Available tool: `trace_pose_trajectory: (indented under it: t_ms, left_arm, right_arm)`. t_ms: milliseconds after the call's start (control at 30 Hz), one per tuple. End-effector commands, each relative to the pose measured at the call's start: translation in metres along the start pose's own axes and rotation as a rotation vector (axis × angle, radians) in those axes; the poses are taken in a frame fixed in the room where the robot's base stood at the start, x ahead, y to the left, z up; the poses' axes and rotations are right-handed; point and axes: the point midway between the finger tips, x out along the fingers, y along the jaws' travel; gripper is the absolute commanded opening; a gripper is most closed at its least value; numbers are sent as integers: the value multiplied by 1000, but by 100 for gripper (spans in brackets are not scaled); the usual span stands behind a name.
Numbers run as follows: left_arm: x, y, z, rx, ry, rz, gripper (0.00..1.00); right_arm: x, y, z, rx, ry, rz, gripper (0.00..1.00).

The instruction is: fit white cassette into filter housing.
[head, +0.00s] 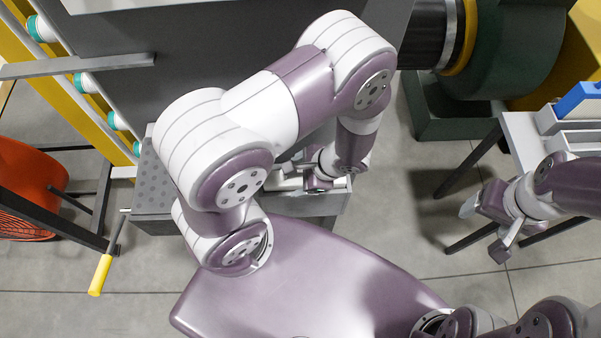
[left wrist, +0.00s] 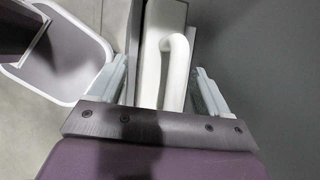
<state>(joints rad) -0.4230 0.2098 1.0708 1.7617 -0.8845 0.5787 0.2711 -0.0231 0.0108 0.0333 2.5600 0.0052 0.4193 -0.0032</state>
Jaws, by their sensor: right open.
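The filter housing (head: 310,205) is a grey box in front of my base in the head view, partly hidden by my left arm. A white part, seemingly the cassette (head: 290,184), shows at its top. In the left wrist view the white cassette (left wrist: 153,55) has a curved white handle (left wrist: 176,75) and lies along a grey wall. My left gripper (left wrist: 165,88) is around the handle, with gaps on both sides of it. It shows small in the head view (head: 318,181). I cannot tell how deep the cassette sits. My right gripper (head: 484,230) is open and empty over the floor.
A grey table (head: 522,135) with a blue-topped box (head: 580,98) stands at the right. A dark green machine (head: 510,60) is behind. An orange basket (head: 28,190) and a yellow-handled lever (head: 100,275) are at the left. Floor is clear between housing and table.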

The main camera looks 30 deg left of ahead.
Motion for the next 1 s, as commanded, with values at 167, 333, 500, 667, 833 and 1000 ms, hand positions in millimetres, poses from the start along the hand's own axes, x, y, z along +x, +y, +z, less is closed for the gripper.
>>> trace_pose_trajectory:
  t_ms: [167,333,500,667,833,1000]
  left_arm:
    - [-2,0,0,0,0,0,78]
    - [-34,-1,0,1,3,-2,78]
    - [-82,0,0,1,5,-2,78]
    - [-113,0,-1,1,3,-2,78]
    - [-127,0,0,1,0,0,78]
    - [-127,0,0,0,-1,1,78]
  right_arm:
    - [-1,0,0,0,0,0,72]
    - [-7,0,-1,0,0,0,72]
    - [-13,0,-2,0,0,0,72]
    - [-14,0,-2,0,0,0,72]
    - [-14,0,-2,0,0,0,72]
    - [-14,0,-2,0,0,0,72]
